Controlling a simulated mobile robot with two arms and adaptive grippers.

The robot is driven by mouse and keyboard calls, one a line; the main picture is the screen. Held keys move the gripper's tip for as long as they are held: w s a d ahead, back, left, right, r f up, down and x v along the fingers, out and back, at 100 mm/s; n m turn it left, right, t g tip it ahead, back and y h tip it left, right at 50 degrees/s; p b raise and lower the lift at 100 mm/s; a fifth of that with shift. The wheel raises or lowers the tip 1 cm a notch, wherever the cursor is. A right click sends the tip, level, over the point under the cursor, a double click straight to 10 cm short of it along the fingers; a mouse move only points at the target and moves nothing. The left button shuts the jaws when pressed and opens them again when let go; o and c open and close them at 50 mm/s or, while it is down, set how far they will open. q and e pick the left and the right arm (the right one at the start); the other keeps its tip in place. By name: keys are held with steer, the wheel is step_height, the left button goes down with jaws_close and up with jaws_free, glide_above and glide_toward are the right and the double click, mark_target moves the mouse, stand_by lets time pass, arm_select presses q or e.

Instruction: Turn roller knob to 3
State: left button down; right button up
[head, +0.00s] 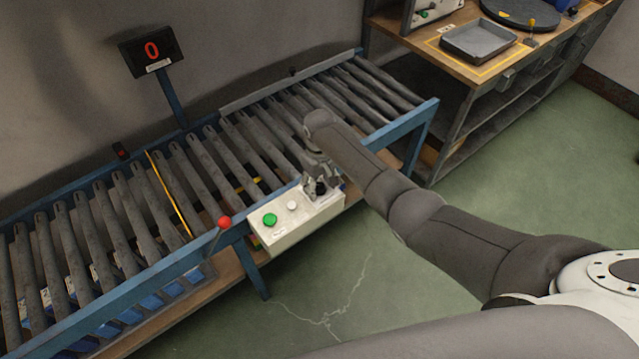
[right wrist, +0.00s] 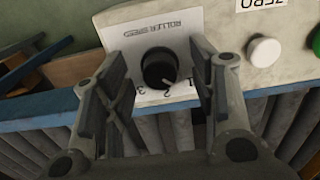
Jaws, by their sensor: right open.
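The roller knob (right wrist: 160,68) is a round black dial on a white "ROLLER SPEED" plate (right wrist: 205,25). In the right wrist view its white pointer line aims between the 2 and the 1. The numbers 3, 2 and 1 show along the plate's edge. My right gripper (head: 320,183) is at the right end of the control box. It is open, with one finger on each side of the knob; gaps show between fingers and knob. In the head view the gripper hides most of the knob. My left gripper is not in view.
The pale control box (head: 293,232) also carries a white button (head: 292,206) and a green button (head: 270,220). A red-topped lever (head: 224,222) stands to its left. The display (head: 151,50) reads 0. The roller conveyor (head: 100,215) lies behind; a workbench (head: 455,45) stands at upper right.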

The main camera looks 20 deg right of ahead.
steer(key=c, duration=1)
steer(key=shift+c, duration=0.2)
steer(key=m+p, duration=0.2)
steer(key=m, duration=0.1)
steer(key=shift+m, duration=0.3)
steer(key=m+p, duration=0.1)
steer(key=m, duration=0.3)
steer(key=shift+m+p, duration=0.3)
steer(key=shift+p, duration=0.05)
steer(key=m+p, duration=0.1)
steer(key=m, duration=0.8)
steer(key=shift+m, duration=0.3)
